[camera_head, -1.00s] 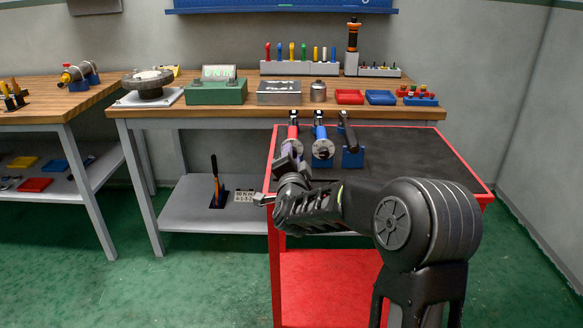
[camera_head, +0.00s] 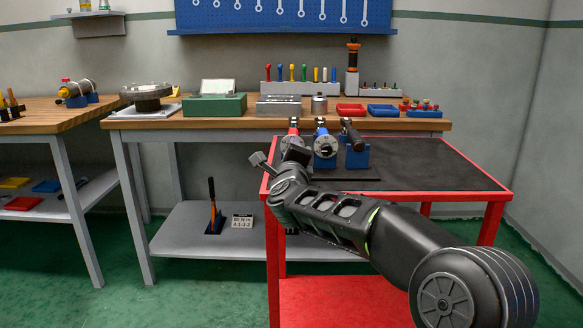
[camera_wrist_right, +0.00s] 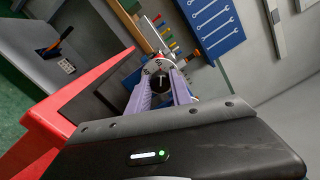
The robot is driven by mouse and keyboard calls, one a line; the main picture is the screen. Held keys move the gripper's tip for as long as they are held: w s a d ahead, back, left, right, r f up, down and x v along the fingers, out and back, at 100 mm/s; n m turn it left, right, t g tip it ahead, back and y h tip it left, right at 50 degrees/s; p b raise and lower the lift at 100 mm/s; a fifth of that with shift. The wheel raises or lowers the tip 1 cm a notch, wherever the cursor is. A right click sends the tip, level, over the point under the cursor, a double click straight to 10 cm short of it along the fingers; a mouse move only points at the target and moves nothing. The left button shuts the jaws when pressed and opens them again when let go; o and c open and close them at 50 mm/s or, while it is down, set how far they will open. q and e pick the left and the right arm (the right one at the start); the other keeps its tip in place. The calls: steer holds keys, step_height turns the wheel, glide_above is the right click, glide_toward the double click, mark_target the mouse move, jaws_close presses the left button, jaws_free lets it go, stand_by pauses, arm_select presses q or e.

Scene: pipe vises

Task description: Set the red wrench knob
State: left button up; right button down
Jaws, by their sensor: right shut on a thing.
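The red wrench (camera_head: 293,131) lies on the dark top of the red cart, leftmost of three wrenches, its near end toward me. My right gripper (camera_head: 293,155) is at that near end and partly hides it. In the right wrist view, the two purple fingers of my right gripper (camera_wrist_right: 162,92) stand on either side of the dark round knob (camera_wrist_right: 160,82), shut on it. A pale scale ring shows behind the knob. My left gripper is not in view.
A blue wrench (camera_head: 325,145) and a black wrench (camera_head: 352,137) lie close to the right, with blue holders. The cart's dark top (camera_head: 420,165) is clear at right. A card (camera_head: 242,221) reading "80 N m" stands on the lower shelf. The workbench (camera_head: 240,121) is behind.

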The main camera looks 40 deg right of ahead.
steer(key=m+b, duration=0.2)
steer(key=shift+f+m, duration=0.25)
steer(key=shift+m, duration=0.05)
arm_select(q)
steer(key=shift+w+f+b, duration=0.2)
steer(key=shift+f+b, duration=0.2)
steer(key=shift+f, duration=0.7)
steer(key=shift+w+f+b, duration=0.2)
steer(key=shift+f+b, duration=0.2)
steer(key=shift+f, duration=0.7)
arm_select(e)
steer(key=shift+r+m, duration=0.15)
steer(key=shift+m, duration=0.85)
steer(key=c, duration=1.1)
jaws_free()
steer(key=shift+r, duration=0.1)
steer(key=shift+c, duration=0.2)
steer(key=shift+s, duration=0.1)
steer(key=p+v, duration=0.1)
steer(key=v, duration=0.5)
steer(key=shift+s+a, duration=0.25)
steer(key=shift+a, duration=0.1)
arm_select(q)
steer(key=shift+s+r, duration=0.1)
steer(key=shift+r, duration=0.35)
arm_select(e)
steer(key=shift+s+a, duration=0.25)
steer(key=shift+s, duration=0.15)
